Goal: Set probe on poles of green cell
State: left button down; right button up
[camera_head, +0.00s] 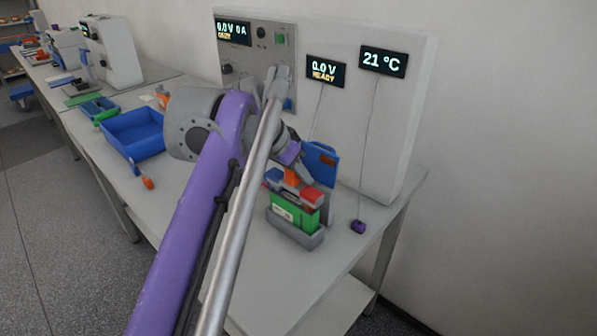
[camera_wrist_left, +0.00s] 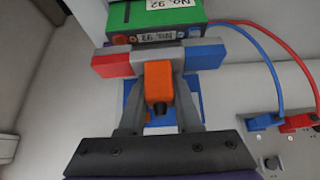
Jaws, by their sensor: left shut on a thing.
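The green cell (camera_head: 292,213) stands in a grey holder (camera_head: 306,238) near the table's front right. My left gripper (camera_wrist_left: 160,75) is shut on the probe (camera_wrist_left: 203,57), which has a red end, a blue end and an orange middle. In the head view the probe (camera_head: 312,197) is over the top of the cell, partly hidden by the gripper (camera_head: 297,183). Contact with the poles cannot be told. My right gripper is not in view.
A blue panel (camera_head: 321,163) stands behind the cell. The meter display (camera_head: 325,70) reads 0.0 V READY. Red and blue leads (camera_wrist_left: 285,55) run to plugs at right. A purple sensor (camera_head: 358,227) lies right of the holder. A blue bin (camera_head: 135,133) and screwdriver (camera_head: 141,175) are left.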

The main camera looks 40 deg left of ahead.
pick_arm(q)
jog(key=shift+f, duration=0.55)
dwell(0.4)
dwell(0.5)
notch_tip(320, 180, up, 7)
jog(key=p, duration=0.7)
dwell(2.6)
